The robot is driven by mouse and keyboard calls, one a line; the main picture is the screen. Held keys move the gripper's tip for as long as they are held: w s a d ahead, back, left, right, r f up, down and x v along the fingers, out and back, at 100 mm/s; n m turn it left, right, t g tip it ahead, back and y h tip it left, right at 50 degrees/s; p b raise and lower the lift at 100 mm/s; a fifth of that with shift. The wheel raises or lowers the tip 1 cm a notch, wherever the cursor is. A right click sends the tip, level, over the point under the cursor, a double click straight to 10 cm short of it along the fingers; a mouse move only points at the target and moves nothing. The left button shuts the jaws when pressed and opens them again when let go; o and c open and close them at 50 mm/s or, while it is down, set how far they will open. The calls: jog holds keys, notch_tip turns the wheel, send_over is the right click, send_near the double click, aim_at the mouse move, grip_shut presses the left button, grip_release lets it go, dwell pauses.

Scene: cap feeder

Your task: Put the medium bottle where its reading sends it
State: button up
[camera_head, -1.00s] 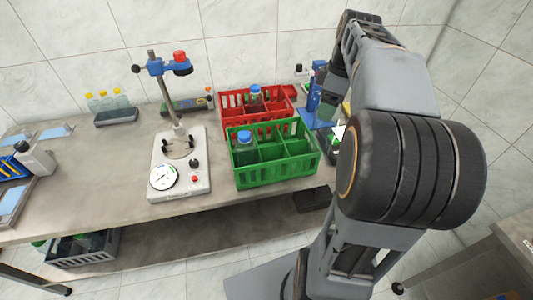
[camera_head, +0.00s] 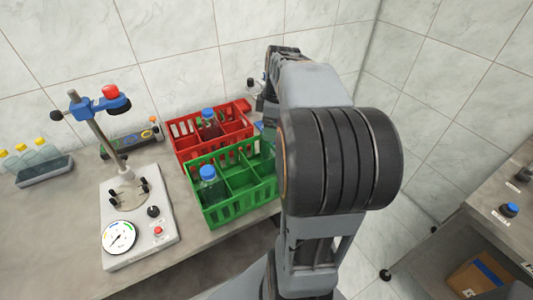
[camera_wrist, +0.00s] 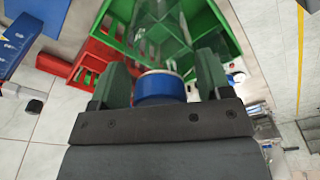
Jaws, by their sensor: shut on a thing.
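My gripper (camera_wrist: 163,88) is shut on a clear bottle with a blue cap (camera_wrist: 160,88), with one finger on each side of the cap. In the wrist view the bottle's clear body extends over the green crate (camera_wrist: 218,40); I cannot tell whether it touches the crate. In the head view my arm hides most of the gripper. A blue-capped bottle (camera_head: 211,188) stands in the left part of the green crate (camera_head: 240,207). Another blue-capped bottle (camera_head: 210,126) stands in the red crate (camera_head: 188,152). A stand with a dial (camera_head: 119,236) is left of the crates; the dial's value is too small to read.
A grey tray of yellow-capped bottles (camera_head: 38,167) is at the far left. A small dark device (camera_head: 130,142) lies behind the stand. Another table (camera_head: 490,225) with a blue-topped object (camera_head: 509,210) is at the right. Bare bench shows left of the stand.

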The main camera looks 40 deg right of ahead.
aim_at(271, 150)
notch_tip(271, 150, down, 10)
jog(key=shift+r, duration=0.15)
dwell(0.4)
jog(key=shift+b, duration=0.3)
jog(key=o, duration=1.7)
jog(key=shift+c, duration=0.2)
jog(key=r, duration=0.7)
jog(key=s+r, duration=0.1)
jog(key=r, duration=0.3)
jog(key=shift+d+r+p, duration=0.2)
jog(key=shift+d+p, duration=0.2)
jog(key=s+a+f+m+t, duration=0.1)
jog(key=s+a+f+m, duration=0.1)
jog(key=a, duration=0.4)
jog(key=s+a+f+m, duration=0.2)
jog(key=a+f+m, duration=0.1)
jog(key=a, duration=0.3)
jog(key=s+a+f+m+t+h, duration=0.1)
jog(key=s+a+f+m, duration=0.1)
jog(key=a+m, duration=0.2)
jog(key=a, duration=0.3)
jog(key=shift+f+t, duration=0.15)
jog(key=shift+t, duration=0.15)
